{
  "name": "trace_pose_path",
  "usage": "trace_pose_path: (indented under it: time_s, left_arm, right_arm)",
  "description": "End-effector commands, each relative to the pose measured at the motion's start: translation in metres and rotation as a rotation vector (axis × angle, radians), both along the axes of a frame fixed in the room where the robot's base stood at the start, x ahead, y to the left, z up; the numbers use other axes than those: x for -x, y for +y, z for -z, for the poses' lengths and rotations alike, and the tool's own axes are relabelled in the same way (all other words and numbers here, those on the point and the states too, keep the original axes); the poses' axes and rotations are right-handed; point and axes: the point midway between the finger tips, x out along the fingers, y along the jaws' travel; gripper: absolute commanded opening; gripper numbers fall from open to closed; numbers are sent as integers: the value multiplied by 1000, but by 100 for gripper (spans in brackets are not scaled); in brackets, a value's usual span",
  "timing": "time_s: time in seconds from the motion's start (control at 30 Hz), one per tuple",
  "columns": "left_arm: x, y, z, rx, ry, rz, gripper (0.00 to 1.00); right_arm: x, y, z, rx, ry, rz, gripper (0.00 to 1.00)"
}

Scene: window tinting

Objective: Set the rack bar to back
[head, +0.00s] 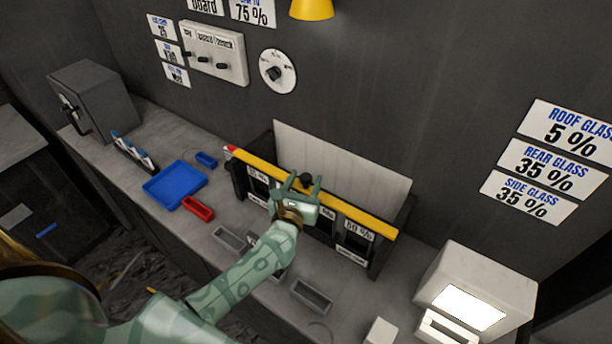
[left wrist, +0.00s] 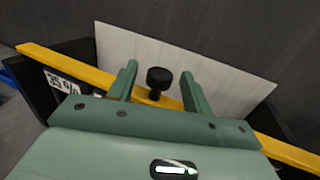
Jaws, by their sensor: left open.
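The rack bar (head: 352,211) is a long yellow bar with a red left end, lying along the top of a dark rack (head: 381,254) on the bench. A black knob (head: 306,180) stands on the bar near its middle. My left gripper (head: 304,187) is at the knob, fingers open. In the left wrist view the open left gripper (left wrist: 163,85) has one finger on each side of the black knob (left wrist: 159,79), with gaps visible on both sides. The yellow bar (left wrist: 75,69) passes behind the fingers. My right gripper is not in view.
A pale panel (head: 345,158) stands behind the bar. A blue tray (head: 173,185) and a red tray (head: 198,208) lie to the left. A white device (head: 475,291) with a lit face stands at right. Grey trays (head: 311,296) sit in front of the rack.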

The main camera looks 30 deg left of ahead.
Motion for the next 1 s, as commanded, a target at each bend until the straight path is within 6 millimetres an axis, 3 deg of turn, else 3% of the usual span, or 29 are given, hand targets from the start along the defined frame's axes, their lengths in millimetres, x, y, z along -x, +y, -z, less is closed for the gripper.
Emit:
trace_pose_path:
  time_s: [0.17, 0.43, 0.47, 0.63, 0.83, 1.0]
  left_arm:
    - [-15, 2, 0, -2, 0, 1, 49]
    - [-17, 3, 0, -2, 0, 1, 49]
    - [-17, 3, 0, -2, 0, 1, 47]
    - [-16, 3, 0, -2, 0, 1, 0]
    - [-26, 2, 1, -2, -2, 0, 0]
    - [-65, -3, 3, -1, -4, -1, 0]
  right_arm:
    - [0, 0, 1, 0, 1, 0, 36]
    - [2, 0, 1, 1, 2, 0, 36]
    - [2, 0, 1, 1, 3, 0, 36]
    - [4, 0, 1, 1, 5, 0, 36]
    - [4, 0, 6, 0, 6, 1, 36]
    - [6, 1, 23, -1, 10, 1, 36]
